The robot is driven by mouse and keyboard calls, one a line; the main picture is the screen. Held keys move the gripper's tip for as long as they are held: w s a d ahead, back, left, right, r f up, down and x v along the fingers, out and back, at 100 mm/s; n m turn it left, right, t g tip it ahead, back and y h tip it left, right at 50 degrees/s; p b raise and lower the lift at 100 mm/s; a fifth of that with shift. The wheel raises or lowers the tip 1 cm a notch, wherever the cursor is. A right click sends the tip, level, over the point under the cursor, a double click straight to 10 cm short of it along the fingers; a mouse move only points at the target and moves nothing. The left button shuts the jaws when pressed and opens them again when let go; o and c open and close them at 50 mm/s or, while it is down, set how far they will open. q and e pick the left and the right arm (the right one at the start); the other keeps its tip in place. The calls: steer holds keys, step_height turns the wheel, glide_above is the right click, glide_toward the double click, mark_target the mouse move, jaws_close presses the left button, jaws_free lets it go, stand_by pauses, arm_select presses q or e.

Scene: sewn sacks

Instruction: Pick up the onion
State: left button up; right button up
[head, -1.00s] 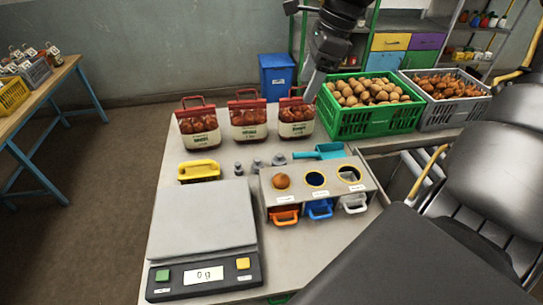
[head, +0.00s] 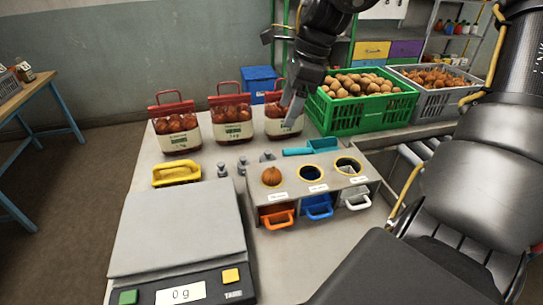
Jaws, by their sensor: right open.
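A round orange-brown onion (head: 272,176) sits in the left hole of a grey three-hole box (head: 325,188). My right gripper (head: 290,114) hangs from the top of the picture, in front of the rightmost red-topped sack. It is open, with nothing seen between its fingers, and is apart from the onion, up and behind it in the picture. Its jaws show nearly edge-on. My left gripper is not in view.
Three red-topped sacks (head: 177,127) stand at the back. A green crate (head: 346,115) of potatoes and a grey crate (head: 437,104) of onion-like bulbs stand behind right. A scale (head: 180,232) reading 0 g, a yellow-handled tool (head: 177,173), small weights and a teal scoop (head: 311,148) share the table.

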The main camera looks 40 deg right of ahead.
arm_select(q)
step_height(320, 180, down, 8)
steer(key=b, duration=0.6)
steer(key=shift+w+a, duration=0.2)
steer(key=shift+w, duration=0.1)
arm_select(e)
step_height(320, 180, down, 8)
steer(key=shift+f, duration=0.2)
steer(key=shift+f, duration=0.1)
